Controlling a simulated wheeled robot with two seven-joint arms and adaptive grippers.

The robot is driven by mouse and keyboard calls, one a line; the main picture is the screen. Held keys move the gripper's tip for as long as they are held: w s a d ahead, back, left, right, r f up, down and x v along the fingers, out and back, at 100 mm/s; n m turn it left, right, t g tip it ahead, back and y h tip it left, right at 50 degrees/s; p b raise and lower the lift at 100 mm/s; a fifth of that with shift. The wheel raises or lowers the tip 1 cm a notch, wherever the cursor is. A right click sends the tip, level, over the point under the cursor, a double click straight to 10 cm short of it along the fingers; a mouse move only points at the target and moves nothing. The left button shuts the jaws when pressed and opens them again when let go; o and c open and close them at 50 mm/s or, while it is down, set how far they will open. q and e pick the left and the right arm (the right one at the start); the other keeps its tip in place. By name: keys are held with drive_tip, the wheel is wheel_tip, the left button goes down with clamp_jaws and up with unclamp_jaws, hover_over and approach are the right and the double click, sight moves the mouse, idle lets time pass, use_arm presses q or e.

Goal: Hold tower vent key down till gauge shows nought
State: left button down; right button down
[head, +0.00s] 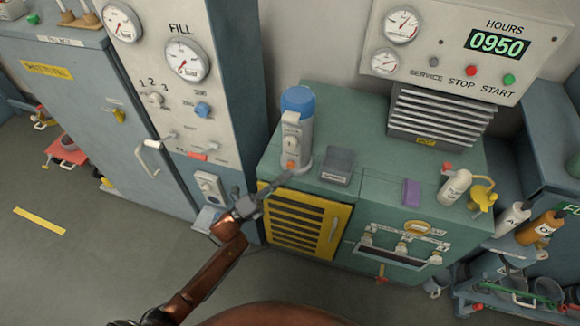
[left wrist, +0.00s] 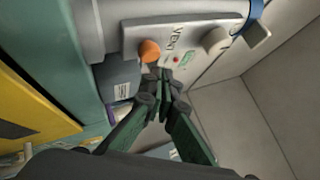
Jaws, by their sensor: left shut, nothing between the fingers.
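The tower is a grey cylinder with a blue cap (head: 297,99) on the green cabinet. Its front plate carries an orange key (head: 291,164) low down, and the key also shows in the left wrist view (left wrist: 149,51) beside the word VENT. A small pale round part (left wrist: 215,40) sits farther along the plate; I cannot read a needle on it. My left gripper (head: 262,194) is shut and empty, just in front of the tower's foot. In the left wrist view its fingertips (left wrist: 165,76) lie close to the orange key; contact cannot be told. My right gripper is not in view.
A dark grey box (head: 338,166) stands right of the tower on the green cabinet (head: 385,165). A purple block (head: 411,193) and a white bottle (head: 455,187) are farther right. A yellow louvred door (head: 300,222) is below; the FILL panel (head: 178,85) rises at left.

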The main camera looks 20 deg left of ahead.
use_arm(q)
drive_tip(key=shift+w, duration=0.45)
drive_tip(key=shift+w+b, duration=0.45)
drive_tip(key=shift+w, duration=0.1)
idle(0.8)
idle(4.3)
drive_tip(key=shift+s+p, duration=0.35)
drive_tip(key=shift+s, duration=0.65)
drive_tip(key=shift+s+a+p, duration=0.1)
drive_tip(key=shift+s+p, duration=0.8)
drive_tip(key=shift+s, duration=1.6)
